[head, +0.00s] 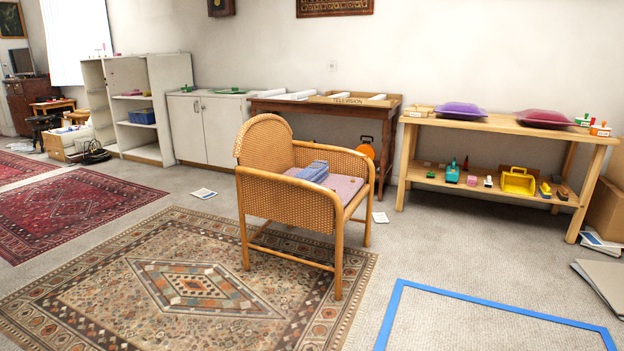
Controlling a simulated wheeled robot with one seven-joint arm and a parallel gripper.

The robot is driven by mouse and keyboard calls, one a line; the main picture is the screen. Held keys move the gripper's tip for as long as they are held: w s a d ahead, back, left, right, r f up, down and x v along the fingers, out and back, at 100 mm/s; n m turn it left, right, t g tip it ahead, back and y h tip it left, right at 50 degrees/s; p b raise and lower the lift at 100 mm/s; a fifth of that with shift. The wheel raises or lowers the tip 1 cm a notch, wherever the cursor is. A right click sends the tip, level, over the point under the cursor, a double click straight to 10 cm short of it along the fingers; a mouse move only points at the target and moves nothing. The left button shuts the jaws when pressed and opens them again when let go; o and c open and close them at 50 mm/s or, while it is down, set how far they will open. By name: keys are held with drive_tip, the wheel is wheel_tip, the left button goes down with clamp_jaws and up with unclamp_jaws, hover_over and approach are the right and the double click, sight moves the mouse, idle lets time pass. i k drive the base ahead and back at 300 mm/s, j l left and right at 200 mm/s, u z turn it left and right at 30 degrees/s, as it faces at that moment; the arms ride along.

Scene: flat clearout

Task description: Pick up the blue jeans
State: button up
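What look like the blue jeans (313,171) are a small folded blue bundle on the seat of a wicker armchair (290,213). The bundle lies on the chair's mauve seat cushion (343,188), towards the back of the seat. The near armrest partly hides the seat and may hide part of the bundle. My gripper does not show in the head view.
The chair stands on a patterned rug (190,285). Behind it are a wooden desk (385,112) and a low bench (480,124) with cushions and small items. Blue tape (480,301) marks clear carpet at front right. Papers (204,193) lie on the floor.

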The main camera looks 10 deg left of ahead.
sight(317, 172)
drive_tip(key=i+j, duration=0.4)
drive_tip(key=i+j+z, duration=0.1)
drive_tip(key=i+j, duration=0.65)
drive_tip(key=j, duration=0.15)
drive_tip(key=i+j+z, duration=0.1)
drive_tip(key=i+j, duration=0.65)
drive_tip(key=j, duration=0.2)
drive_tip(key=i+j+z, duration=0.1)
drive_tip(key=i+j, duration=0.6)
drive_tip(key=j, duration=0.25)
drive_tip(key=i+j, duration=0.35)
drive_tip(key=j, duration=0.2)
drive_tip(key=l+z, duration=0.05)
